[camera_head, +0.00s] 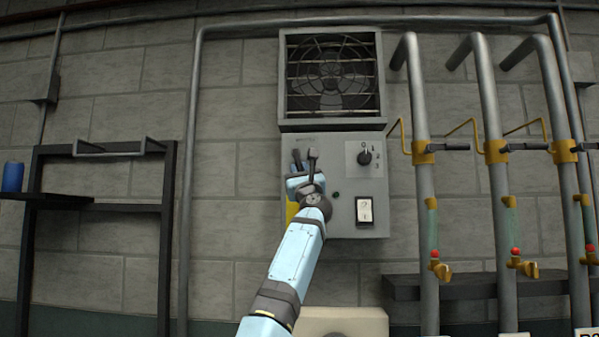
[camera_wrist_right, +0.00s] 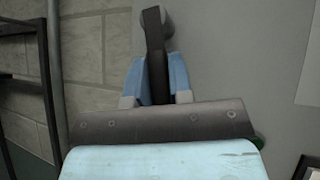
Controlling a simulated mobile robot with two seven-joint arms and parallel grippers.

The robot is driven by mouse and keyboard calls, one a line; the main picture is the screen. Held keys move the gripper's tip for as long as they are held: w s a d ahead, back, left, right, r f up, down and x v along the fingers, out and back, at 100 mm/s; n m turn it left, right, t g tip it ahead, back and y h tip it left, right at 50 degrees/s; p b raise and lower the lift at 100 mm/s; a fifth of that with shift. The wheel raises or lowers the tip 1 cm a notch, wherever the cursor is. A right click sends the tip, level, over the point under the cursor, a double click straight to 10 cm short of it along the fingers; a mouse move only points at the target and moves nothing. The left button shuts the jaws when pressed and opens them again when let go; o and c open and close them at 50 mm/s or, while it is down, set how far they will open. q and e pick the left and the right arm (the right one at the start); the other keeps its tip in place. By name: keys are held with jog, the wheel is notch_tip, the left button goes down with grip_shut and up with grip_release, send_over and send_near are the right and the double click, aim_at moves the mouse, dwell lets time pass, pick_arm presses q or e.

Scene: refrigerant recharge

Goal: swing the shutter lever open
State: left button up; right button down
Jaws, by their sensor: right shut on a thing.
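The shutter lever (camera_head: 313,158) is a dark bar with a rounded knob on the grey control panel (camera_head: 345,215), below the fan grille. It points upward, close to vertical. My right gripper (camera_head: 303,171) reaches up from below and is shut on the shutter lever. In the right wrist view the dark lever (camera_wrist_right: 155,50) stands between the two blue fingers of the gripper (camera_wrist_right: 157,78). The lever's base is hidden behind my gripper and wrist. My left gripper is not in view.
The fan grille (camera_head: 332,73) shows dark openings. A rotary knob (camera_head: 365,157) and a rocker switch (camera_head: 365,209) sit right of the lever. Several vertical pipes with yellow valves stand further right. A dark shelf frame (camera_head: 100,207) with a blue cup (camera_head: 13,177) is at left.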

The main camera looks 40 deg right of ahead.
jog(key=shift+w+a+f+m+g+h, duration=0.15)
jog(key=shift+m+g+h, duration=0.15)
jog(key=shift+m+h, duration=0.45)
jog(key=shift+w+a+r+m+g+h, duration=0.15)
jog(key=shift+m+g+h, duration=0.25)
jog(key=shift+m, duration=0.5)
jog(key=shift+w+a+f+m+g+h, duration=0.1)
jog(key=shift+w+f+m+g+h, duration=0.1)
jog(key=shift+m+h, duration=0.6)
jog(key=shift+r+m+g+h, duration=0.1)
jog(key=shift+m+g+h, duration=0.25)
jog(key=shift+m, duration=0.1)
jog(key=c, duration=1)
grip_release()
jog(key=shift+c, duration=0.2)
jog(key=b+v, duration=0.4)
jog(key=v, duration=0.9)
jog(key=shift+s+a+f, duration=0.2)
jog(key=shift+s+f, duration=0.05)
jog(key=shift+f, duration=0.05)
